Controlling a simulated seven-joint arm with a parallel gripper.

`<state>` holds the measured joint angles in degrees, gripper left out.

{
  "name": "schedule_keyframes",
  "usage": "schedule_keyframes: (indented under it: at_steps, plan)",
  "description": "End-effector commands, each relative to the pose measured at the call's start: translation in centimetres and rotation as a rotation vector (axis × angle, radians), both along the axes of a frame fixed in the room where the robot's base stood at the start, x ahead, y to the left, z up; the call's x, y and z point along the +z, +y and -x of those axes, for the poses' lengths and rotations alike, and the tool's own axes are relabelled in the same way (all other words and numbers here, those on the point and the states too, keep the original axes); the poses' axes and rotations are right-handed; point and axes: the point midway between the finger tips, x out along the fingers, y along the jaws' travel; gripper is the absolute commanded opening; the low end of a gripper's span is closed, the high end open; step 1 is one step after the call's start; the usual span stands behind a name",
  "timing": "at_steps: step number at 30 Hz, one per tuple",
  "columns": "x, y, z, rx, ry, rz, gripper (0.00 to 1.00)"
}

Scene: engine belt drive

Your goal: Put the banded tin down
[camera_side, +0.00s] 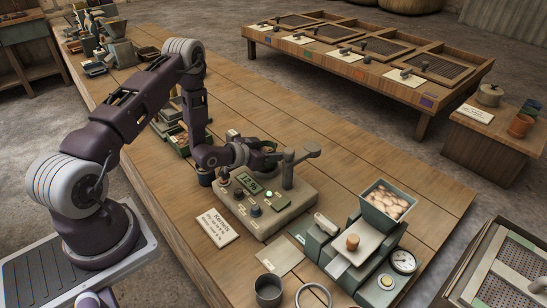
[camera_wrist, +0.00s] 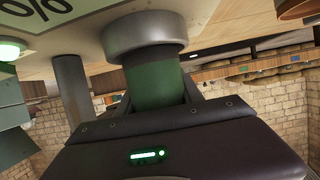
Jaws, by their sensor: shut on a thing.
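The banded tin (camera_wrist: 153,84) shows in the wrist view as a dark green cylinder with a wide grey band or rim at its upper end in the picture. My gripper (camera_wrist: 156,98) is shut around its green part. In the side view my gripper (camera_side: 254,151) is low over the bench, beside the back of the grey moisture meter (camera_side: 274,210). The tin is small and largely hidden there, so I cannot tell whether its base touches anything.
A label card (camera_side: 217,227) lies in front. A scale with a bean hopper (camera_side: 387,205) stands right. The bench behind the meter (camera_side: 330,130) is clear.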

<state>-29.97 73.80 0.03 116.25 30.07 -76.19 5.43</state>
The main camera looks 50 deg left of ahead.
Motion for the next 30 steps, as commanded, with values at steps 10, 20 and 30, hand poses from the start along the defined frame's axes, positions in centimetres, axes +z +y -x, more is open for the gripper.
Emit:
schedule_keyframes:
  at_steps: [10, 20, 30]
  plan:
    - [7.5, -0.1, -0.1, 0.0, -0.003, -0.002, 0.0]
    - [21.3, -6.9, -0.3, 0.018, -0.002, -0.026, 0.0]
    - [25.9, -9.8, 3.5, -0.031, -0.005, -0.015, 0.0]
